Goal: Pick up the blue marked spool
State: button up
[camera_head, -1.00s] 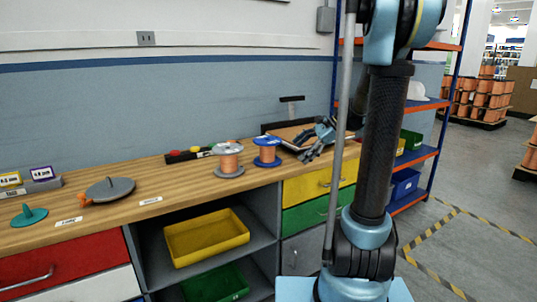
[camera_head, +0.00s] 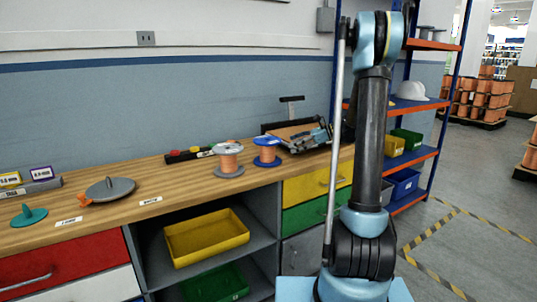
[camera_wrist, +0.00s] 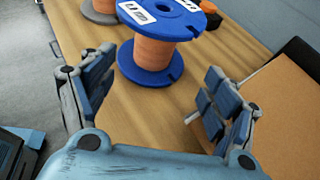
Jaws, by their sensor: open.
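The blue marked spool (camera_head: 267,152) has blue flanges and copper-coloured winding. It stands upright on the wooden workbench (camera_head: 185,178), right of a grey-flanged spool (camera_head: 229,160). In the wrist view the blue spool (camera_wrist: 160,42) is at top centre, with a white label on its upper flange. My gripper (camera_wrist: 158,98) is open and empty, its fingers spread left and right. The spool stands beyond the fingertips, between their lines, and is not touched. In the head view my gripper (camera_head: 318,135) is at the bench's right end, right of the spool, partly merging with dark items behind.
A brown board or box (camera_wrist: 285,100) lies close to my right finger. The grey spool (camera_wrist: 100,10) stands just left of the blue one. The bench between is clear.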

aim_at(267, 152)
jog(key=x, duration=0.8)
jog(key=shift+s+x, duration=0.15)
jog(key=shift+x, duration=1.15)
jog(key=shift+s+x, duration=0.2)
jog(key=shift+x, duration=1.1)
jog(key=shift+r, duration=0.1)
jog(key=c, duration=1.7)
jog(key=shift+r, duration=0.1)
notch_tip(267, 152, up, 10)
jog(key=shift+f, duration=0.1)
